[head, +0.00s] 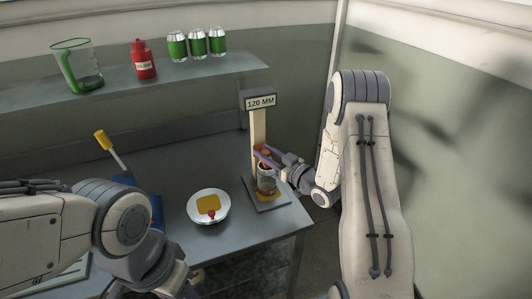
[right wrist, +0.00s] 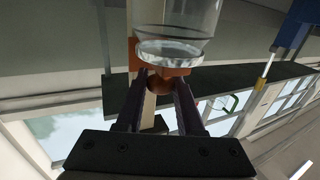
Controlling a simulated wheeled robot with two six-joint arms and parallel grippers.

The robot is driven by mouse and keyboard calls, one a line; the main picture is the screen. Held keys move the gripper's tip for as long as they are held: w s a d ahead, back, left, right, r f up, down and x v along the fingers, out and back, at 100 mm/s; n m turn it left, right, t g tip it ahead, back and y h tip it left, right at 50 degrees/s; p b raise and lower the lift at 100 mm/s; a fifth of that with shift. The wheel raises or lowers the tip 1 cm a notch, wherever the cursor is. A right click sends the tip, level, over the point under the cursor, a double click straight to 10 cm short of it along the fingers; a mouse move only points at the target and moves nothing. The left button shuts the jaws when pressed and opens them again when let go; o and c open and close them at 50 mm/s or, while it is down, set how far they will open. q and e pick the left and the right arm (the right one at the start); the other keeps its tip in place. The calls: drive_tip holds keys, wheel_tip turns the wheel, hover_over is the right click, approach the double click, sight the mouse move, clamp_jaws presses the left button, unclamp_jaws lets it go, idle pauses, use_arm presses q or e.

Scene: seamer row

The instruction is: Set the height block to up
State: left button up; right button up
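A height stand with a post (head: 257,135) and a sign reading 120 MM (head: 261,102) stands at the right end of the grey bench. An orange height block (head: 262,152) sits low on the post, just above a clear glass jar (head: 266,184); the wrist view shows its orange plate (right wrist: 165,70) and round knob (right wrist: 158,85). My right gripper (head: 264,157) reaches in from the right, its two fingers closed on either side of the knob. My left gripper (head: 178,290) is at the bottom edge, partly cut off and hidden by its arm.
A white round dish (head: 208,214) with a yellow patch and red knob stands left of the stand. A blue device (head: 154,200) with a yellow-handled lever (head: 102,140) is further left. The shelf (head: 150,83) behind holds a jug (head: 77,67), red bottle (head: 143,60) and green cans (head: 197,43).

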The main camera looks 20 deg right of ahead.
clamp_jaws()
idle(1.1)
